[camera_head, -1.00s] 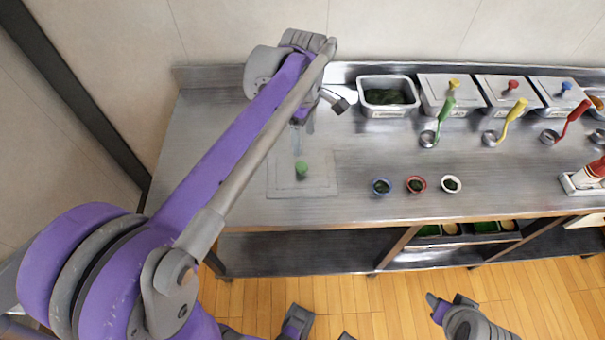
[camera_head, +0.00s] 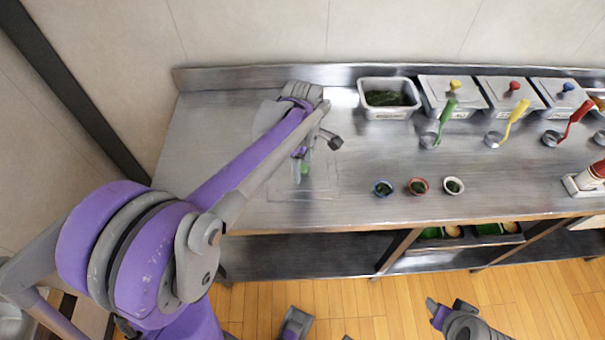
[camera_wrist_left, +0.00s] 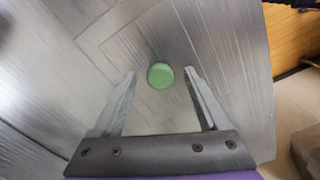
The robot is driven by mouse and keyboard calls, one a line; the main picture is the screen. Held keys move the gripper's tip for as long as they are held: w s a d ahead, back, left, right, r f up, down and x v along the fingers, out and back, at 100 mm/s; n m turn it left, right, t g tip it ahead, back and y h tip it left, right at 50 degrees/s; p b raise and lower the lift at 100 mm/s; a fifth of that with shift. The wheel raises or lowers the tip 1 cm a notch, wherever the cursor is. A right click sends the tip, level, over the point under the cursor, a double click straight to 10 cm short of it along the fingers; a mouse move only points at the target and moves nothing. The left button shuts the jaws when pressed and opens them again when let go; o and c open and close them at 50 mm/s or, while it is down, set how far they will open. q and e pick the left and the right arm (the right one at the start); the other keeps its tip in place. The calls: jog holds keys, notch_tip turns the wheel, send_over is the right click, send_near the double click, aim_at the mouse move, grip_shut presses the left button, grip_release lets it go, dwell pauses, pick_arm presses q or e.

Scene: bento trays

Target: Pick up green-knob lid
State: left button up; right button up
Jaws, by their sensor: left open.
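The green-knob lid (camera_head: 283,190) lies flat on the steel counter at the left, a square grey plate that is hard to tell from the counter. Its green knob (camera_head: 305,169) shows just below my left gripper (camera_head: 301,172). In the left wrist view the green knob (camera_wrist_left: 160,76) sits centred between the two open fingertips of my left gripper (camera_wrist_left: 160,73), with a gap on both sides. My left gripper holds nothing. My right gripper (camera_head: 437,305) is low at the bottom right, over the floor; its jaw state is unclear.
An open steel container of dark greens (camera_head: 389,99) stands at the back. Lidded containers with yellow (camera_head: 455,85), red (camera_head: 514,86) and blue knobs (camera_head: 568,87) are right of it. Ladles lie in front. Three small bowls (camera_head: 418,186) stand near the front edge.

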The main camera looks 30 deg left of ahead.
pick_arm(q)
grip_shut()
dwell(0.3)
jog(key=shift+r, duration=0.15)
